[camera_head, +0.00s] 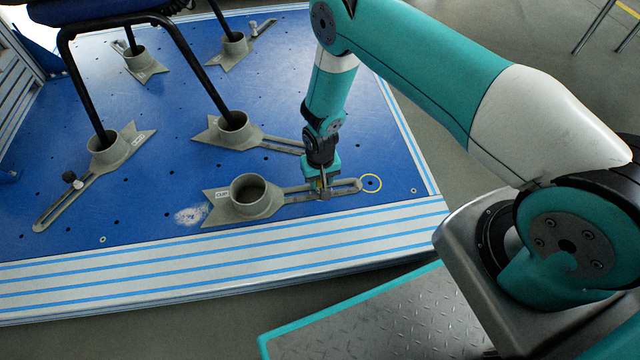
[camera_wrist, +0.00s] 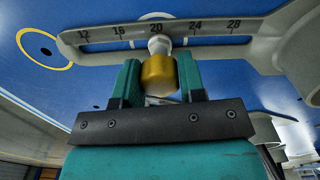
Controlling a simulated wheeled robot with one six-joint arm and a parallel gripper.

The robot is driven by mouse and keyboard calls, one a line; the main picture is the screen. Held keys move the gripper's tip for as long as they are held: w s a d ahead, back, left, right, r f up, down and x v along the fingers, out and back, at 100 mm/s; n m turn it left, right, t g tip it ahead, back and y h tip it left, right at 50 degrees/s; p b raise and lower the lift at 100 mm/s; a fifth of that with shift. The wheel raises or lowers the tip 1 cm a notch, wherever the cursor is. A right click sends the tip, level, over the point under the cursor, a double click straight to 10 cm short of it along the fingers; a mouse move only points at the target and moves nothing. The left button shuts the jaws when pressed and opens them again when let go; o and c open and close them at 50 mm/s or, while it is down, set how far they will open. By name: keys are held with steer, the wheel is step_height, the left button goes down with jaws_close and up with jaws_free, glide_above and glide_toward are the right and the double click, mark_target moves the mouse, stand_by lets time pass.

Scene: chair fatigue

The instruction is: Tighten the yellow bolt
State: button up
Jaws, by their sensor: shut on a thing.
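The yellow bolt (camera_wrist: 160,72) sits at the slot of a grey clamp bracket (camera_wrist: 215,27), near the 20 mark on its scale. A pale metal collar shows between the bolt and the slot. My gripper (camera_wrist: 158,82) has its two teal fingers on either side of the bolt and is shut on it. In the head view my gripper (camera_head: 323,185) points down onto the slotted arm of the empty grey bracket (camera_head: 254,197), and hides most of the bolt there.
A yellow ring (camera_head: 371,183) marks a hole in the blue platform (camera_head: 150,225) just right of the slotted arm. Other grey brackets (camera_head: 233,131) hold black chair legs (camera_head: 197,62) behind and to the left. The striped front edge (camera_head: 210,265) is clear.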

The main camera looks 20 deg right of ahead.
steer(key=m, duration=0.3)
steer(key=shift+m, duration=0.4)
steer(key=o, duration=0.9)
steer(key=n, duration=0.4)
steer(key=shift+p, duration=0.3)
steer(key=n, duration=0.4)
